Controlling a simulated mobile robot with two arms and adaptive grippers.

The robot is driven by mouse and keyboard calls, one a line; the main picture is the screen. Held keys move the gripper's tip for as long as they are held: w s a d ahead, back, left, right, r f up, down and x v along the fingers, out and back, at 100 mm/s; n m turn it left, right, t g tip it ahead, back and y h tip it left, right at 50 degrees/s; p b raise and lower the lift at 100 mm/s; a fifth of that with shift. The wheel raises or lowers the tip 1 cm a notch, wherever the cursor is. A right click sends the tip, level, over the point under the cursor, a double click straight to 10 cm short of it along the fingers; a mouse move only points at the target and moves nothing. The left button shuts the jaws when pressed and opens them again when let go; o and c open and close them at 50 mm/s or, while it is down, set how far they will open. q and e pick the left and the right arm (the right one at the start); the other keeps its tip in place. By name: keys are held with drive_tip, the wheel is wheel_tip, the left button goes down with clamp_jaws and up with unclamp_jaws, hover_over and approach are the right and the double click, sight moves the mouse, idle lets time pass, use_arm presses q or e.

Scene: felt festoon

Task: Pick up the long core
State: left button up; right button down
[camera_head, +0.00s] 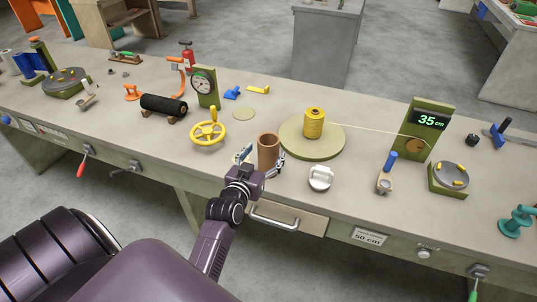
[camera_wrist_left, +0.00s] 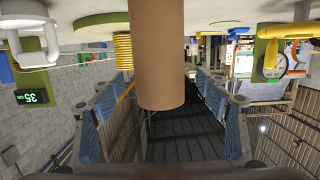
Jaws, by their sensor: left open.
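The long core, a plain brown tube (camera_head: 267,150), stands upright near the front edge of the workbench. My left gripper (camera_head: 261,157) is at the core from the front, with one finger to its left and the other at its right side. The wrist view is upside down; there the core (camera_wrist_left: 157,55) hangs from the top between the two spread blue fingers (camera_wrist_left: 160,125). Gaps show on both sides of the core, so the gripper is open and not closed on it. My right gripper is not in view.
A yellow spool (camera_head: 314,123) stands on a round green disc (camera_head: 335,147) behind the core. A yellow handwheel (camera_head: 207,134) is to the left. A white part (camera_head: 320,177) is to the right, near the front edge. A drawer handle (camera_head: 272,219) projects below.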

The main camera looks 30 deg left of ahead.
sight(272, 143)
use_arm(q)
drive_tip(key=shift+p+x, duration=0.4)
drive_tip(key=shift+x, duration=1.55)
drive_tip(key=shift+r, duration=0.1)
drive_tip(key=c, duration=1.3)
